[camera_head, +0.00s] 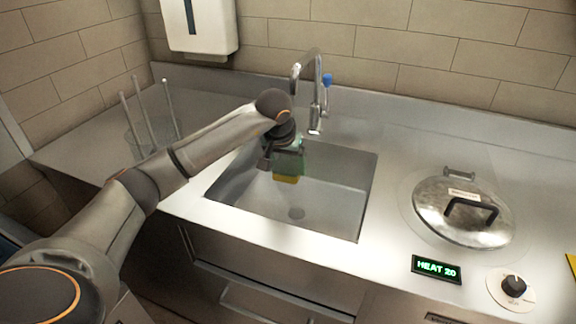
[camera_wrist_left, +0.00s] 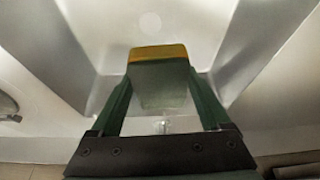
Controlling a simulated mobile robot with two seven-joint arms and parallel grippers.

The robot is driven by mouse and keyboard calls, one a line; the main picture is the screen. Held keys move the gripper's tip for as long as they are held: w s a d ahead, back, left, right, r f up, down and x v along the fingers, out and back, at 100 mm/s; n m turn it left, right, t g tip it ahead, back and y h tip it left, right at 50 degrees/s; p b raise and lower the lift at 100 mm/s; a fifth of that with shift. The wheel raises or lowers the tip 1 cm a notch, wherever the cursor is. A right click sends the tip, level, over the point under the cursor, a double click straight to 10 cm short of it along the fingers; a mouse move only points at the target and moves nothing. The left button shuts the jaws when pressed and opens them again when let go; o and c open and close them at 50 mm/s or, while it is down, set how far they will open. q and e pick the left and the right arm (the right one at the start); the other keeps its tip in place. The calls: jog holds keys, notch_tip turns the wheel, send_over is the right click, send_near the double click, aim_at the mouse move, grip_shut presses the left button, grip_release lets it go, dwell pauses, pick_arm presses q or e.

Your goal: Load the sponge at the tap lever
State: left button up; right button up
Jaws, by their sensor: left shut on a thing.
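My left gripper (camera_head: 286,158) is shut on the sponge (camera_head: 286,179) and holds it over the left part of the sink basin. In the left wrist view the sponge (camera_wrist_left: 158,75) is green with a yellow layer at its far end, and it sits between the two green fingers of the gripper (camera_wrist_left: 160,97). The tap (camera_head: 317,92) stands behind the sink, with a blue-tipped lever (camera_head: 327,79) on its right side. The gripper is below and left of the lever, apart from it. My right gripper is not in view.
The steel sink basin (camera_head: 330,208) is otherwise empty, with a drain in its floor. A lidded well (camera_head: 463,212) is at the right, near a green "HEAT 20" display (camera_head: 436,269) and a knob (camera_head: 513,286). A clear container with rods (camera_head: 150,130) stands at the left. A dispenser (camera_head: 200,28) hangs on the wall.

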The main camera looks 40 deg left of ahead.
pick_arm(q)
jog(key=shift+s, duration=0.1)
jog(key=shift+s+d, duration=0.35)
jog(key=shift+s, duration=0.2)
jog(key=shift+s+d, duration=0.35)
jog(key=shift+s, duration=0.2)
jog(key=shift+s+d+p, duration=0.15)
jog(key=shift+s+d, duration=0.6)
jog(key=shift+s, duration=0.35)
jog(key=shift+s+d+p, duration=0.15)
jog(key=shift+s+d, duration=0.6)
jog(key=shift+s, duration=0.3)
jog(key=s+d+r+p, duration=0.2)
jog(key=s+r, duration=0.2)
jog(key=shift+d+p, duration=0.35)
jog(key=shift+d, duration=0.05)
